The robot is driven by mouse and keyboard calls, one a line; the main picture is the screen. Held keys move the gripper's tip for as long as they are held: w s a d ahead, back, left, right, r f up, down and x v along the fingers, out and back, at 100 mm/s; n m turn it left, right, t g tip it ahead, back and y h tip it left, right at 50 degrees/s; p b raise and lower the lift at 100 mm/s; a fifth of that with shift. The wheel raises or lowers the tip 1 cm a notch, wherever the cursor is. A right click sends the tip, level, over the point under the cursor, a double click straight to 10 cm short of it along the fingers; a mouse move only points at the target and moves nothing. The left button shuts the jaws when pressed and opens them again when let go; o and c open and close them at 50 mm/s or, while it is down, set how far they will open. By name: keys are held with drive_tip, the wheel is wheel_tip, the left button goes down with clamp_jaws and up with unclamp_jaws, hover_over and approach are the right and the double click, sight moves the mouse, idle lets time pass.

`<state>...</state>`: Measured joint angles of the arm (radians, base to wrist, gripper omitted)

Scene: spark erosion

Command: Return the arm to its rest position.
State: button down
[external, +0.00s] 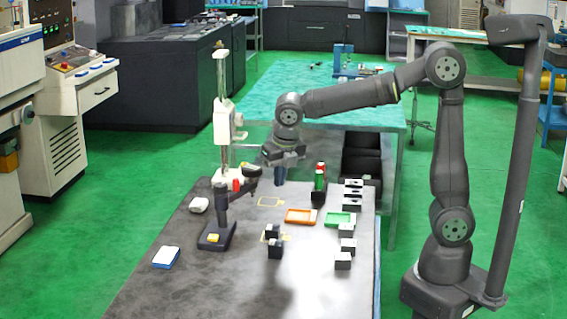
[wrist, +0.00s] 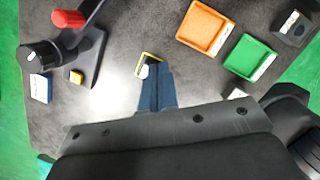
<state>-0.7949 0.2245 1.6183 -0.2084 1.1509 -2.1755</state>
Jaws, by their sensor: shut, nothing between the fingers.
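My gripper (external: 280,178) hangs above the far part of the dark table (external: 180,290), pointing down, with its fingers together and nothing between them. In the wrist view the shut blue-grey fingers (wrist: 156,88) cover part of a yellow outlined square (wrist: 150,58) on the table top. My arm reaches from its base at the right across to the left, with its elbow raised and bent. The gripper is clear of the table surface in the external view.
An orange tray (external: 300,216) and a green tray (external: 339,219) lie right of my gripper. A dark stand with a red knob (external: 237,185) is at the left. Black blocks (external: 274,243) stand near the middle. The front of the table is bare.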

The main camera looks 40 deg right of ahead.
drive_tip(key=s+a+m+h, duration=0.1)
drive_tip(key=s+a+m, duration=0.4)
drive_tip(key=s+a, duration=0.1)
drive_tip(key=shift+s+a, duration=0.15)
drive_tip(key=shift+s, duration=0.15)
idle(0.4)
